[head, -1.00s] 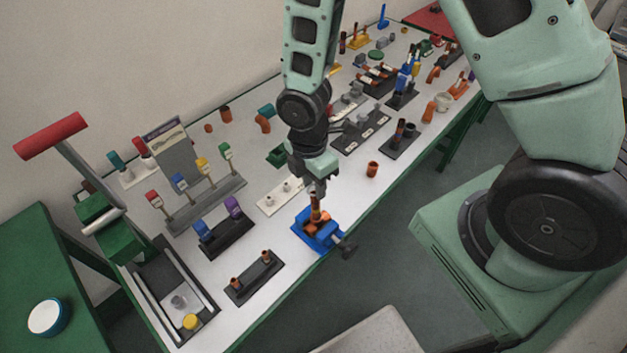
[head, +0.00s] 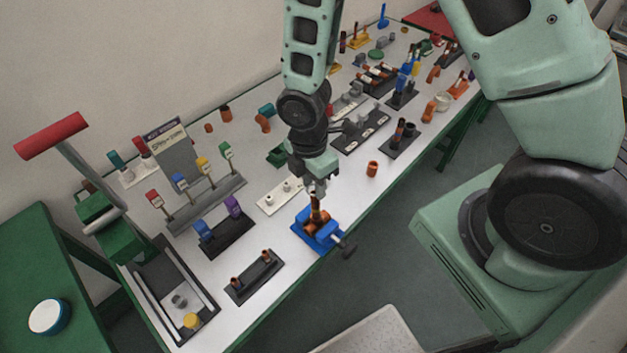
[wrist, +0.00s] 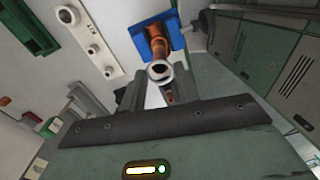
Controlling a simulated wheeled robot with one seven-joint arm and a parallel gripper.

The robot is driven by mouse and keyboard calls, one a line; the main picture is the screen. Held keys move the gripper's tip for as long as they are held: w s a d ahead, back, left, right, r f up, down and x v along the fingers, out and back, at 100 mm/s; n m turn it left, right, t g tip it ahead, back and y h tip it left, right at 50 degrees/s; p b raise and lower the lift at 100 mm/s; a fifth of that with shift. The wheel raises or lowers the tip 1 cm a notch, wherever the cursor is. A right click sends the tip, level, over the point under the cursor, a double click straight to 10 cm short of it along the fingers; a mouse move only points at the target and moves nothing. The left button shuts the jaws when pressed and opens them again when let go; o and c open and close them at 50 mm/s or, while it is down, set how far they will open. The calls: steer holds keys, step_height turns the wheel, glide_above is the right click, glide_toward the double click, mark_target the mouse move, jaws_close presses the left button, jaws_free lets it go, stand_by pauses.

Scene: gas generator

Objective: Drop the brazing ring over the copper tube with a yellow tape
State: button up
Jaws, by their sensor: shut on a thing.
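My gripper (head: 314,192) points down over the blue vise (head: 317,240) at the front edge of the bench. In the wrist view my gripper (wrist: 160,88) is shut on a small pale metal ring (wrist: 160,72), the brazing ring. A copper tube (wrist: 155,43) stands in the blue vise (wrist: 140,36), with its end close to the ring. I cannot tell whether the ring is around the tube or only in line above it. No yellow tape can be made out on this tube; my gripper partly covers it in the head view.
A black stand with two short copper tubes (head: 254,278) is to the left of the vise, and a white block with fittings (head: 280,197) is behind it. A loose copper piece (head: 372,169) stands to the right. The vise handle (head: 347,248) juts past the bench edge.

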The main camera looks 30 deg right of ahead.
steer(key=shift+f, duration=0.25)
steer(key=shift+s+f+b, duration=0.1)
steer(key=shift+f+b, duration=0.6)
steer(key=shift+b, duration=0.05)
steer(key=shift+f, duration=0.1)
steer(key=o, duration=0.8)
steer(key=r, duration=0.5)
steer(key=w+r, duration=0.1)
steer(key=r, duration=1.1)
steer(key=shift+w+a+r, duration=0.2)
steer(key=shift+w, duration=0.1)
